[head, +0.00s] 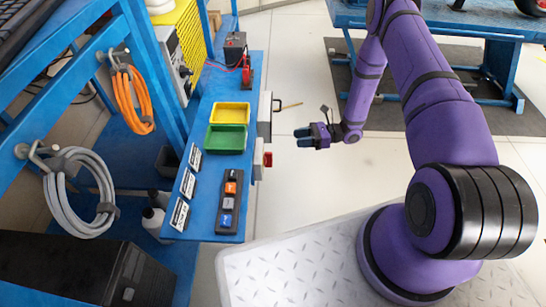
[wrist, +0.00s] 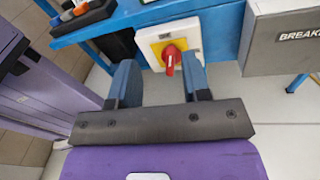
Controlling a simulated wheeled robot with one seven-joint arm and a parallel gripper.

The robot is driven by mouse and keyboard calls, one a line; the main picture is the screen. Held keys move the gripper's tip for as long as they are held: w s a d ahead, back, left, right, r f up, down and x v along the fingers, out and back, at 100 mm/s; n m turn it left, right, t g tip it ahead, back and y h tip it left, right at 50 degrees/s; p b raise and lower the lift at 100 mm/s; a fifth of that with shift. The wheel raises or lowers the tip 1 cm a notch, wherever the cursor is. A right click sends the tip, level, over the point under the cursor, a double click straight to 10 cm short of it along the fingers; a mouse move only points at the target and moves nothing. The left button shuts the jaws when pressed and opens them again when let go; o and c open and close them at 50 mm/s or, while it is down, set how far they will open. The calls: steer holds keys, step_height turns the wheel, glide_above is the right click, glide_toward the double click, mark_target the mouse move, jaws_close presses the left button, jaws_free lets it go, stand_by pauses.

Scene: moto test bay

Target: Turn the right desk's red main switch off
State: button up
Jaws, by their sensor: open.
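A red rotary switch knob (wrist: 170,60) sits on a yellow plate on a white box (wrist: 146,42), fixed to the front edge of a blue desk (wrist: 222,28). In the wrist view it shows beyond and between my fingertips, apart from them. In the head view the red switch (head: 267,160) shows small, side-on, at the desk's right edge. My gripper (head: 304,137) is to the right of it, over clear floor, with its fingers toward the desk. In the wrist view my gripper (wrist: 160,78) has its two blue fingers spread and nothing between them.
A grey breaker box (wrist: 284,40) is beside the switch box, also at the head view's desk edge (head: 264,114). Another blue bench (head: 470,30) stands behind.

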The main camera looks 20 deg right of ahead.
mark_target(268, 160)
step_height(268, 160, down, 8)
steer(key=s+m+t, duration=0.3)
steer(key=m, duration=0.1)
steer(key=x, duration=1)
steer(key=shift+w+a, duration=0.35)
steer(key=shift+f, duration=0.1)
jaws_close()
